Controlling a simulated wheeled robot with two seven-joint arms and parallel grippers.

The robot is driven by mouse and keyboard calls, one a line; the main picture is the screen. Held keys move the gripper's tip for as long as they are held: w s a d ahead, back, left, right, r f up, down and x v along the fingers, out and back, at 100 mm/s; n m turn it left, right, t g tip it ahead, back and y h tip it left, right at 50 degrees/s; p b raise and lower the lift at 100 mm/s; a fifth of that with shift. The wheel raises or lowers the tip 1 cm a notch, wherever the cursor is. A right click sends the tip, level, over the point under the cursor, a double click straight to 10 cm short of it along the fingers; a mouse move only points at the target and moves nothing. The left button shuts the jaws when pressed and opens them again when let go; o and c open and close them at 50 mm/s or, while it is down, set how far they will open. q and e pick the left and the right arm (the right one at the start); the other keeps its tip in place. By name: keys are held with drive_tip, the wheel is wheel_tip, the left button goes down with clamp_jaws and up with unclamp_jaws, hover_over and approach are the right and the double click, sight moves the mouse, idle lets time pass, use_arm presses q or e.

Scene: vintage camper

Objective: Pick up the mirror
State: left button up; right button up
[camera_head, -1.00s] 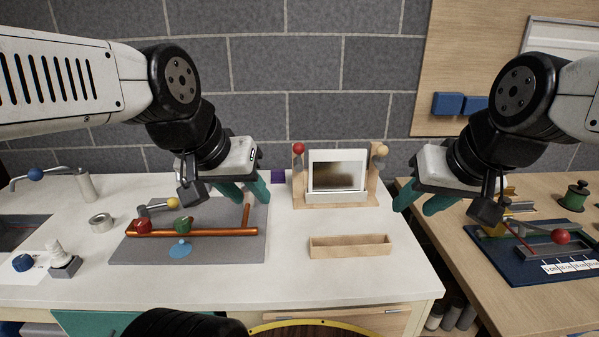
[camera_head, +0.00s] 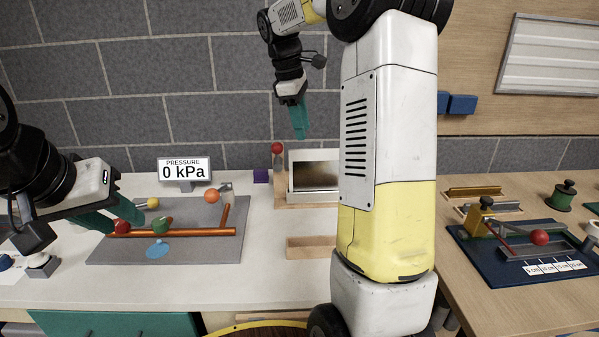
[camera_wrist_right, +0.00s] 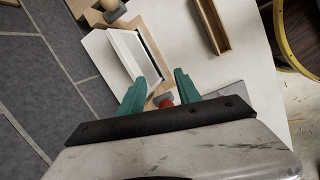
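The mirror (camera_head: 316,174), with a white frame and dark reflective face, stands upright in a wooden holder (camera_head: 281,196) at the back of the white counter. My right arm hides its right part in the head view. It also shows in the right wrist view (camera_wrist_right: 126,53), beyond the fingers. My right gripper (camera_head: 300,128) points down above the mirror and its holder, apart from them. In the wrist view its teal fingers (camera_wrist_right: 160,92) are apart, with a red ball (camera_wrist_right: 165,101) seen between them. My left gripper (camera_head: 115,220) is open and empty-looking by a red knob (camera_head: 122,227).
An empty wooden tray (camera_head: 309,247) lies before the holder. A grey board (camera_head: 200,252) with an orange pipe (camera_head: 185,232) and a pressure display (camera_head: 185,169) are left. A blue board (camera_head: 500,262) lies on the right table. My right arm blocks the middle right.

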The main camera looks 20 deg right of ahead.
sight(322, 161)
drive_tip(key=w+d+f+n+g, duration=0.1)
drive_tip(key=w+f, duration=0.1)
drive_tip(key=w+d+f+n, duration=0.1)
drive_tip(key=w+d+f, duration=0.1)
drive_tip(key=w, duration=0.1)
drive_tip(key=w+d+f+n+g+h, duration=0.1)
drive_tip(key=w+f, duration=0.1)
drive_tip(key=f, duration=0.1)
drive_tip(key=shift+w+d+f+g, duration=0.1)
drive_tip(key=shift+w+d+g, duration=0.2)
drive_tip(key=shift+d, duration=0.1)
drive_tip(key=shift+w+d+f, duration=0.15)
drive_tip(key=shift+d+f, duration=0.05)
drive_tip(key=shift+f, duration=0.1)
drive_tip(key=shift+n, duration=0.3)
drive_tip(key=shift+s+d+x, duration=0.15)
drive_tip(key=shift+d+x, duration=0.05)
drive_tip(key=shift+x, duration=1.75)
drive_tip(key=shift+s+d+x, duration=0.1)
drive_tip(key=shift+d+x, duration=0.1)
drive_tip(key=shift+x, duration=1.75)
drive_tip(key=shift+r, duration=0.15)
clamp_jaws()
